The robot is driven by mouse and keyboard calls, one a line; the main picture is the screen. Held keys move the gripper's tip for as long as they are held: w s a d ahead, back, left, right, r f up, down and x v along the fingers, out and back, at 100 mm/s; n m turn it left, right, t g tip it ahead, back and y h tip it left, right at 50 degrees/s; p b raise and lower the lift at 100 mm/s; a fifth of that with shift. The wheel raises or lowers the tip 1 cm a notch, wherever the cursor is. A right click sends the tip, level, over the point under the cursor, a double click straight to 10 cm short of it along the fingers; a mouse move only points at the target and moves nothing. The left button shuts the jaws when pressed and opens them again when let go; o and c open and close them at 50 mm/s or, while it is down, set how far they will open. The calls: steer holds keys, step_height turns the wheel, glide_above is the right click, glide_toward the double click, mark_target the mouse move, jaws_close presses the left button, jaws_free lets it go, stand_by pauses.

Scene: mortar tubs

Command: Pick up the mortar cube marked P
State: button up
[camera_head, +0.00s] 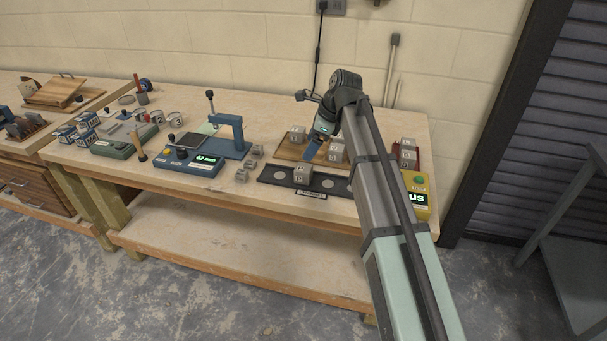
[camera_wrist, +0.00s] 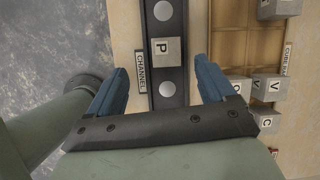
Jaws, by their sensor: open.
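The grey cube marked P (camera_wrist: 166,52) sits on a dark channel strip (camera_wrist: 167,103) with pale round discs in the wrist view. In the head view a grey cube (camera_head: 303,173) stands on the same strip (camera_head: 268,177); its letter is too small to read. My gripper (camera_wrist: 163,72) is open and empty, with one blue finger to each side of the strip. The cube shows between and just beyond the fingertips, touching neither. In the head view my gripper (camera_head: 314,147) is above the back of the strip, and one blue finger shows.
Behind the strip is a wooden tray (camera_head: 287,152) with several lettered cubes, including V (camera_wrist: 266,88) and C (camera_wrist: 268,123), close to my right finger. A yellow device (camera_head: 418,201) stands right. A blue press (camera_head: 229,146) and small weights stand left.

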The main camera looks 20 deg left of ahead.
mark_target(304, 168)
steer(key=shift+m, duration=0.7)
steer(key=f, duration=0.4)
steer(key=w+f, duration=0.1)
steer(key=f, duration=0.1)
steer(key=shift+a+f, duration=0.2)
steer(key=shift+f, duration=0.05)
steer(key=shift+a+x, duration=0.2)
steer(key=shift+x, duration=2.45)
steer(key=shift+r, duration=0.15)
steer(key=shift+c, duration=0.3)
steer(key=c, duration=1.2)
